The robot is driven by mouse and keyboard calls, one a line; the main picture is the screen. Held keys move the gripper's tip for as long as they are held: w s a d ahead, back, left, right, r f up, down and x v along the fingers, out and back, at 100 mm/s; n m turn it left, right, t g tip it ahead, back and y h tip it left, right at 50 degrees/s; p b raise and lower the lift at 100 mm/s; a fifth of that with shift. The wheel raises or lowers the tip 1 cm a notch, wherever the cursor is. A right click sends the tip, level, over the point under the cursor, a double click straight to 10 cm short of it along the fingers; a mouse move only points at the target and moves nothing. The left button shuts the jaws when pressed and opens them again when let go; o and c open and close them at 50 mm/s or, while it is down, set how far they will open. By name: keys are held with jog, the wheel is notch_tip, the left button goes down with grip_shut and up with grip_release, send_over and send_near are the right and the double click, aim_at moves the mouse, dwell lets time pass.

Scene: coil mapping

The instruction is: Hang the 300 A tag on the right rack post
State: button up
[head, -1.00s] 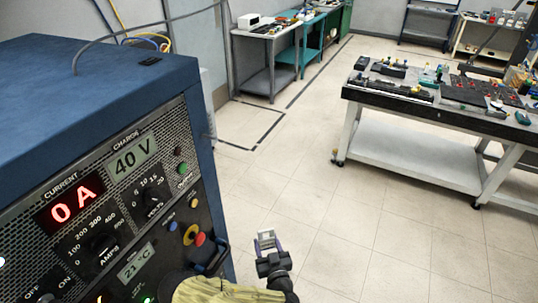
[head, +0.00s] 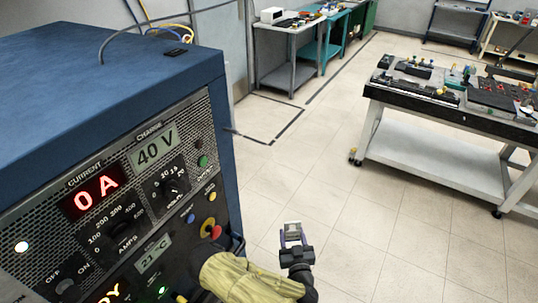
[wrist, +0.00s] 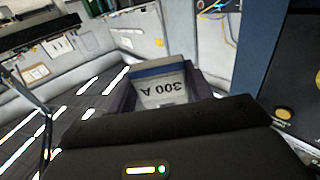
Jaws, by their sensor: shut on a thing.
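My gripper (head: 293,239) is in the lower middle of the head view, in open air beside the blue power cabinet. It is shut on the 300 A tag (head: 293,228), a small pale plate between the fingers. In the wrist view the tag (wrist: 166,88) shows its "300 A" print upside down, with a dark blue band along its far edge. The right rack post cannot be made out in these frames.
The blue cabinet (head: 110,75) fills the left side, its panel reading 0 A and 40 V. A cluttered workbench (head: 425,160) on wheels stands at the right. More benches (head: 290,75) line the back wall. The tiled floor between is clear.

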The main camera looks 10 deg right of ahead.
jog(key=w+a+r+n+y, duration=0.5)
jog(key=w+r, duration=0.3)
jog(key=r, duration=0.5)
jog(key=s+a+r+n+g+y, duration=0.1)
jog(key=r+n+y, duration=0.1)
jog(key=r, duration=0.7)
jog(key=s+a+r+n+g+y, duration=0.1)
jog(key=r+y, duration=0.4)
jog(key=r, duration=0.5)
jog(key=shift+s+a+r+n+g+b, duration=0.15)
jog(key=shift+s+r+n+g+b, duration=0.15)
jog(key=shift+s+n+g, duration=0.3)
jog(key=shift+w+a, duration=0.1)
jog(key=shift+w, duration=0.05)
